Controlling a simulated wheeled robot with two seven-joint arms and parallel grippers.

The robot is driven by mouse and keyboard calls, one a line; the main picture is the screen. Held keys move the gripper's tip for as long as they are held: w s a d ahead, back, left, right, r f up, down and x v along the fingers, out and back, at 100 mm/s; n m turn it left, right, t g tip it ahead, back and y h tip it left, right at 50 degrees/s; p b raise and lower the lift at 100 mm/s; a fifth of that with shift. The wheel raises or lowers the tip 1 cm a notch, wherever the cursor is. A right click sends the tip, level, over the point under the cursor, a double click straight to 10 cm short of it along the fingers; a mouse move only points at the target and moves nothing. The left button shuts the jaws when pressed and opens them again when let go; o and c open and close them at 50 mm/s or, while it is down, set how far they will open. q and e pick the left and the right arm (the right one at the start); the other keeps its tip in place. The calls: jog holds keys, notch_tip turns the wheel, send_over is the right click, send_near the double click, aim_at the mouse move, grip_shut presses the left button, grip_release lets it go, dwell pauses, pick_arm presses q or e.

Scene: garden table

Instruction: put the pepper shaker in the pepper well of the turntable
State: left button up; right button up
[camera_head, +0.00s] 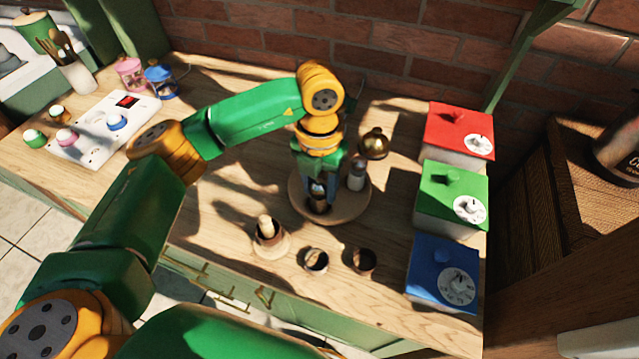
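The round wooden turntable (345,212) sits on the wooden table near the middle. My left gripper (318,194) points down over its left front part. Its fingers are on both sides of a dark shaker (319,204), which looks like the pepper shaker, and seem shut on it. The shaker looks upright at the turntable; the fingers partly hide it and its well, so I cannot tell if its base is fully seated. A paler shaker with a dark top (356,177) stands on the turntable's right part. My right gripper is not in view.
Red (459,132), green (451,200) and blue (441,275) boxes with dials line the right side. A wooden holder (270,240) and two small cups (316,261) (363,261) stand in front. A brass round object (374,143) is behind. A white panel (93,146) lies left.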

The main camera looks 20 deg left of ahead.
pick_arm(q)
jog(key=o, duration=0.4)
jog(key=shift+r, duration=0.2)
notch_tip(320, 180, up, 12)
jog(key=shift+f, duration=0.1)
